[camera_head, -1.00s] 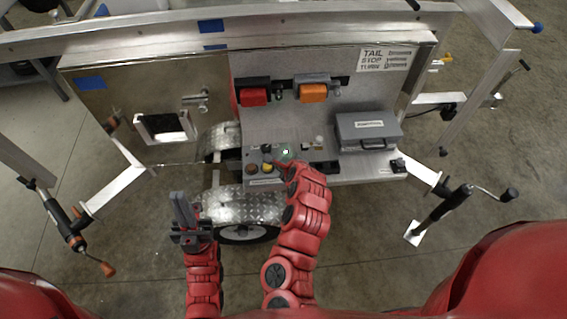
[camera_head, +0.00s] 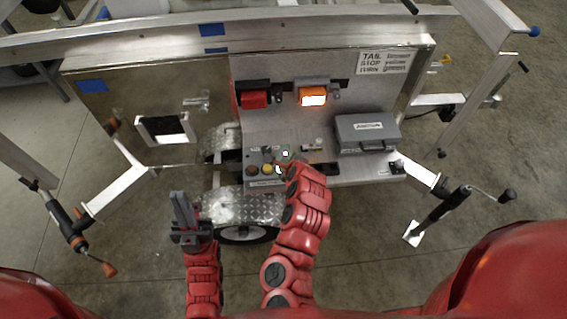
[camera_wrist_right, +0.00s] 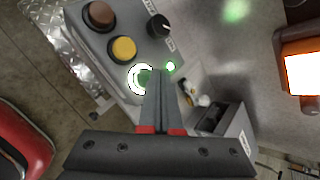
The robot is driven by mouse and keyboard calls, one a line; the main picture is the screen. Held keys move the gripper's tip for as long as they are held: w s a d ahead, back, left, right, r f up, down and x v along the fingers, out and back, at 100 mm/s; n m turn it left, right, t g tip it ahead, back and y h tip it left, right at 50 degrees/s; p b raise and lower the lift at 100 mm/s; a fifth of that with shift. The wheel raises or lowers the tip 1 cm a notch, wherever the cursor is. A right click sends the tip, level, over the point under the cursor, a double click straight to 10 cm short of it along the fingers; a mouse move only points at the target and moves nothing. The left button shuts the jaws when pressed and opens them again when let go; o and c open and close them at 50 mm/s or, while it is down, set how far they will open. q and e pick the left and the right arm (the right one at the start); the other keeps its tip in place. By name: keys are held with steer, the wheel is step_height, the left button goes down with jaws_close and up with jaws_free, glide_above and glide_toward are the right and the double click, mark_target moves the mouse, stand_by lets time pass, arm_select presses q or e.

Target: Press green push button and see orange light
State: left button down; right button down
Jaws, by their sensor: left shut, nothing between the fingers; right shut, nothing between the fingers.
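The green push button (camera_wrist_right: 140,78) shows a bright ring in the right wrist view, and a small green light (camera_wrist_right: 171,67) glows beside it. My right gripper (camera_wrist_right: 158,75) is shut and empty, its fingertips over the button's right side and partly hiding it; they appear to touch it. In the head view this gripper (camera_head: 281,168) is at the control box (camera_head: 251,183). The orange light (camera_head: 313,97) is lit bright on the upright panel and also shows in the right wrist view (camera_wrist_right: 301,76). My left gripper (camera_head: 183,208) is shut and empty, pointing up left of the box.
A yellow button (camera_wrist_right: 123,49), a brown-red button (camera_wrist_right: 99,16) and a black knob (camera_wrist_right: 158,26) sit close to the green one. A red lamp (camera_head: 254,99) is left of the orange light. A grey case (camera_head: 367,131) stands on the shelf at right.

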step_height(320, 180, up, 6)
steer(key=p, duration=0.5)
stand_by(0.5)
